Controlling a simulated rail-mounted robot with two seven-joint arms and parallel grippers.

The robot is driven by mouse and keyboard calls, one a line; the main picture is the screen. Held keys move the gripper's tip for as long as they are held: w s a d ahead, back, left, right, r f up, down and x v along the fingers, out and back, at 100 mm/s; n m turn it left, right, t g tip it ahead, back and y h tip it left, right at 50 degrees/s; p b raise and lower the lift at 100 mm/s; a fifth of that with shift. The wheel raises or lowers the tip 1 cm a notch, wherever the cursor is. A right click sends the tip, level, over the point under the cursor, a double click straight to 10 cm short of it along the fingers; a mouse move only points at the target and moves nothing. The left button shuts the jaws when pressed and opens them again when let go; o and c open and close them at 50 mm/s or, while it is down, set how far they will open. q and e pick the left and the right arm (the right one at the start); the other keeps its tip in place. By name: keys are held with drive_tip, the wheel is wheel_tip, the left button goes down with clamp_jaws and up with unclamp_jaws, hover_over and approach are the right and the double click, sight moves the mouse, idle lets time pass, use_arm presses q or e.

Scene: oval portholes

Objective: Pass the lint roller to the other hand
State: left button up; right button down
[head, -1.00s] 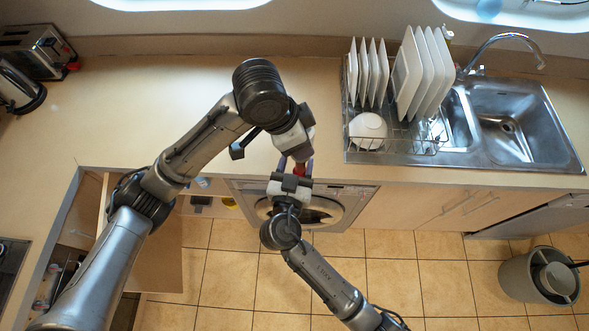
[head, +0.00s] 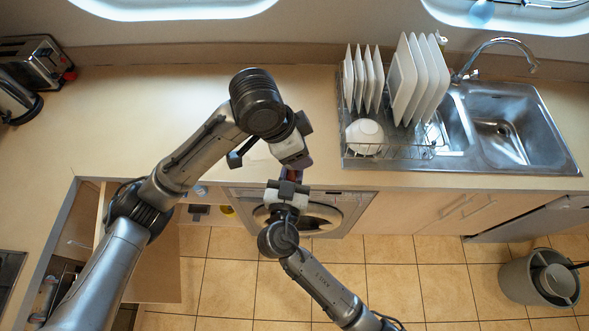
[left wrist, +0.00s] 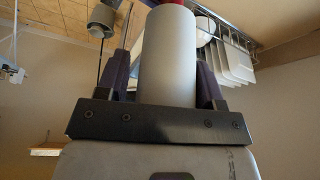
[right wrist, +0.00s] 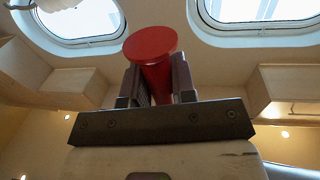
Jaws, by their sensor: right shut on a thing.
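The lint roller has a white cylinder and a red handle. In the left wrist view its white cylinder (left wrist: 167,60) stands between the fingers of my left gripper (left wrist: 167,75); whether they grip it is unclear. In the right wrist view the red handle (right wrist: 152,62), with a round flat end, is between the fingers of my right gripper (right wrist: 157,85), which is shut on it. In the head view my left gripper (head: 296,165) is just above my right gripper (head: 290,180), nearly touching. The roller is mostly hidden between them there.
Both grippers are by the counter's front edge, above the washing machine (head: 325,212). The counter (head: 150,105) is clear at the left middle. A dish rack (head: 385,152) with plates and a bowl stands right, beside the sink (head: 500,120).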

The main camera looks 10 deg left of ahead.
use_arm(q)
drive_tip(key=o, duration=0.3)
drive_tip(key=shift+a, duration=0.1)
drive_tip(key=v, duration=1.1)
drive_tip(key=w+a+f+n+t, duration=0.1)
drive_tip(key=a+f+n+t, duration=0.25)
drive_tip(key=f, duration=0.35)
drive_tip(key=w+a+f+n+t, duration=0.15)
drive_tip(key=a+f+n, duration=0.25)
drive_tip(key=f, duration=0.4)
drive_tip(key=s+a+f+n+g+y, duration=0.1)
drive_tip(key=s+a+f+n, duration=0.1)
drive_tip(key=s+f, duration=1.05)
drive_tip(key=s+a+f+n+g+y, duration=0.1)
drive_tip(key=s+a+f, duration=0.1)
drive_tip(key=s, duration=0.6)
drive_tip(key=s+a+f+n+g+y, duration=0.1)
drive_tip(key=s+a+f+y, duration=0.1)
drive_tip(key=s+f, duration=0.3)
drive_tip(key=s+a, duration=0.1)
drive_tip(key=s, duration=0.2)
